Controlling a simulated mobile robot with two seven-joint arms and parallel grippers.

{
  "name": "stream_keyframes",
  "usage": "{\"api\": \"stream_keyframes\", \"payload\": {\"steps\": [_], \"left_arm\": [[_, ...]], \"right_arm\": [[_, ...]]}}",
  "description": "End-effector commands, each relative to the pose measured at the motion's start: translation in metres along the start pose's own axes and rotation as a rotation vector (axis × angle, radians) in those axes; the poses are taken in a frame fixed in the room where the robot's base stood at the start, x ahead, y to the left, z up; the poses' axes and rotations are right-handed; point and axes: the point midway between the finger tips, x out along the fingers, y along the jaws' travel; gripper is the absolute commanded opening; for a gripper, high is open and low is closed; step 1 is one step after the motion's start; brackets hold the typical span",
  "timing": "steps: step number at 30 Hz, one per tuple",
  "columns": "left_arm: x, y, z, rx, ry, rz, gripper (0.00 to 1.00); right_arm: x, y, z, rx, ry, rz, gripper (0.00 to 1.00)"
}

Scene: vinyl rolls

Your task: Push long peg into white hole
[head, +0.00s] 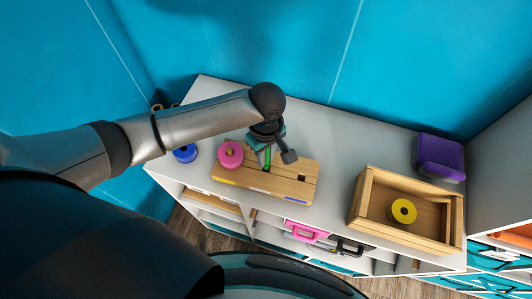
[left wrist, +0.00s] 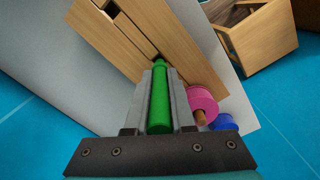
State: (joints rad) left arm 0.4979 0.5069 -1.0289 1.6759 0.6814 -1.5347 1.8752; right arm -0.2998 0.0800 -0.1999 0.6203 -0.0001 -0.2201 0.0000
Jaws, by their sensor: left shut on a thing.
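A long green peg (head: 267,159) is held in my left gripper (head: 271,150), above the wooden block (head: 236,180) on the grey cabinet top. In the left wrist view the green peg (left wrist: 160,95) lies lengthwise between the shut fingers of the gripper (left wrist: 160,88). Its far tip is at or over the block (left wrist: 140,20); I cannot tell if it touches or enters an opening. A dark square hole (head: 302,178) shows at the block's right part. Small coloured marks line the block's front edge. My right gripper is not in view.
A pink roll (head: 230,155) sits at the block's left end, with a blue roll (head: 185,153) farther left. A wooden box (head: 364,192) holding a yellow roll (head: 403,211) stands right, near a purple box (head: 440,157). The cabinet top between block and box is clear.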

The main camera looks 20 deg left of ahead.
Motion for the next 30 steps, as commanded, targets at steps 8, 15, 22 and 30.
{"api": "stream_keyframes", "payload": {"steps": [8, 15, 22, 30], "left_arm": [[0.000, 0.001, 0.000, 0.000, 0.001, 0.001, 0.00], [0.004, 0.001, 0.000, -0.001, 0.000, 0.002, 0.00], [0.009, 0.001, 0.000, 0.000, 0.000, 0.002, 0.00], [0.011, 0.001, 0.000, 0.000, 0.000, 0.002, 0.00]], "right_arm": [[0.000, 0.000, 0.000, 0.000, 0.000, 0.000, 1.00], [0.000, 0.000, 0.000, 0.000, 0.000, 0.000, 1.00], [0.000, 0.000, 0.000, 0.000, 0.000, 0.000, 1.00], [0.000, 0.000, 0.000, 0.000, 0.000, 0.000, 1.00]]}}
